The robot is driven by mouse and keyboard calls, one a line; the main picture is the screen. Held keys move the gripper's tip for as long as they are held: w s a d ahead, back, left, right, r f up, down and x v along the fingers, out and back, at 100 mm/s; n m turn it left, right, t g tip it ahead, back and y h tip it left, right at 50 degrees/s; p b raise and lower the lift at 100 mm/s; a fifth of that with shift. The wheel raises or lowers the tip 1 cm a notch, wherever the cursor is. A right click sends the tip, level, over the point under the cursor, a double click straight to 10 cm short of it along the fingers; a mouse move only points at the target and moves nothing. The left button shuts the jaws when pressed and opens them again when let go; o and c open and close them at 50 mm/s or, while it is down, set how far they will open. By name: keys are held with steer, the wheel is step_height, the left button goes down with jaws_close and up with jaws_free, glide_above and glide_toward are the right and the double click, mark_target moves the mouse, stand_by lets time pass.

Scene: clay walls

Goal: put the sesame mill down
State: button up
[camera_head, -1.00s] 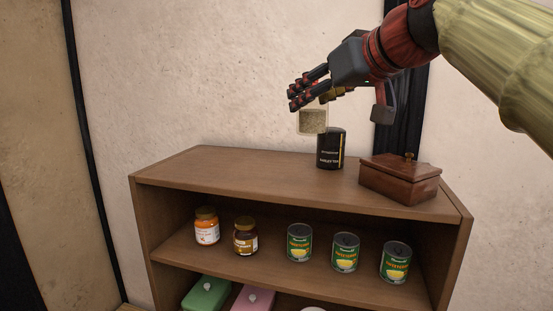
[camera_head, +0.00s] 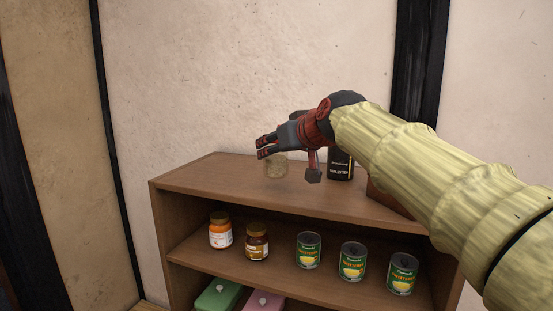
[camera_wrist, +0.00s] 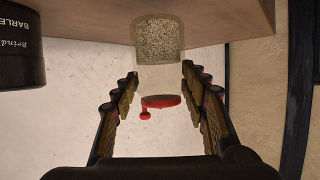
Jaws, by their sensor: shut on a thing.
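The sesame mill (camera_head: 276,166) is a small clear jar of pale seeds at the top of the wooden shelf unit (camera_head: 215,178). In the wrist view the seed-filled part (camera_wrist: 158,41) overlaps the shelf top, and a red round piece with a small knob (camera_wrist: 160,101) shows between the fingers. My gripper (camera_head: 265,147) is shut on the mill, its fingers on either side of it, and partly hides it in the head view. The mill looks upright. I cannot tell whether its base touches the wood.
A black barley tea canister (camera_head: 341,166) stands right of the mill, partly behind my arm. A wooden box (camera_head: 385,198) is mostly hidden by my arm. The shelf top left of the mill is clear. Jars (camera_head: 220,232) and cans (camera_head: 308,251) stand on the shelf below.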

mark_target(282, 157)
steer(key=f, duration=0.3)
steer(key=shift+w+a+f, duration=0.1)
steer(key=shift+w+f, duration=0.05)
steer(key=shift+w, duration=0.25)
steer(key=shift+s, duration=0.25)
steer(key=shift+w+f, duration=0.1)
steer(key=o, duration=1.3)
steer(key=shift+r, duration=0.25)
steer(key=b+v, duration=0.2)
steer(key=v, duration=1)
